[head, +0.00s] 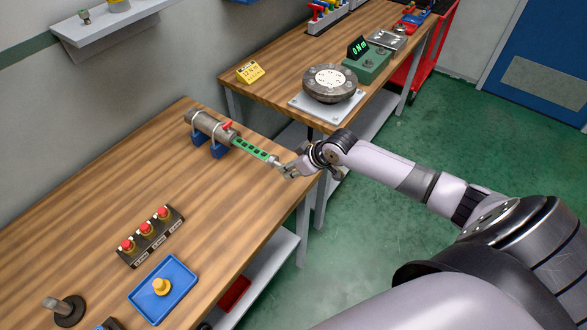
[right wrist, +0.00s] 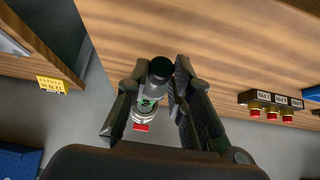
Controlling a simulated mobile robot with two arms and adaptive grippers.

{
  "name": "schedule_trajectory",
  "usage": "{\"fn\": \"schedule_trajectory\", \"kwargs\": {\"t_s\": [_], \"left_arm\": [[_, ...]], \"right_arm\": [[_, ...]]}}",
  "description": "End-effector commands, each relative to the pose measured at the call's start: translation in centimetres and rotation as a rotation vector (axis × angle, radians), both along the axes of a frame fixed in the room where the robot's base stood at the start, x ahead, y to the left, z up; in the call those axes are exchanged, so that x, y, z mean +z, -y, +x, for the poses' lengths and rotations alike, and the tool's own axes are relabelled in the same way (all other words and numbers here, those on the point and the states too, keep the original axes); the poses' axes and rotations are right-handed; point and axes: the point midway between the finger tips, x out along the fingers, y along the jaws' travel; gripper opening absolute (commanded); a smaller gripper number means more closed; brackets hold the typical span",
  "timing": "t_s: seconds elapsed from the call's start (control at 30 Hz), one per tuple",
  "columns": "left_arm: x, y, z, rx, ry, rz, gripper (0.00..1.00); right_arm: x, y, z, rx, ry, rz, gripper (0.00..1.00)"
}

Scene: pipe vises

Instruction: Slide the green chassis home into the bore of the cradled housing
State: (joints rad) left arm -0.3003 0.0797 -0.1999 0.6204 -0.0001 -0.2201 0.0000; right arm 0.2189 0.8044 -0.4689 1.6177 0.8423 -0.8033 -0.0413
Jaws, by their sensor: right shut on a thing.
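The housing (head: 205,124) is a grey cylinder lying on blue cradle blocks (head: 217,150) on the near wooden bench, held by pale straps. A small red part (head: 227,126) sits on top near its right end. The green chassis (head: 254,150) is a slotted bar roughly in line with the housing. Its left end meets the housing's open end; how much is inside the bore is hidden. My right gripper (head: 285,169) is shut on the chassis's pale outer end. In the right wrist view a dark round end (right wrist: 161,68) shows between the fingers, with green below it. My left gripper is not in view.
A box with red buttons (head: 150,236) and a blue tray (head: 163,288) with a yellow piece stand at the bench's near end. A second bench holds a round grey device (head: 331,84) and a yellow card (head: 250,72). Bench around the housing is clear.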

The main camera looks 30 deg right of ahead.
Motion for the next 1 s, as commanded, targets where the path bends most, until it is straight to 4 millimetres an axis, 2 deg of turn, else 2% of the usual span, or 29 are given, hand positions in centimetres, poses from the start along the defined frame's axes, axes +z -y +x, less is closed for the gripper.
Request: {"fn": "schedule_trajectory", "kwargs": {"t_s": [1.0], "left_arm": [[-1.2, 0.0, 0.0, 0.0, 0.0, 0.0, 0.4]], "right_arm": [[0.1, -1.5, 3.6, 0.0, 0.002, 0.001, 0.0]]}}
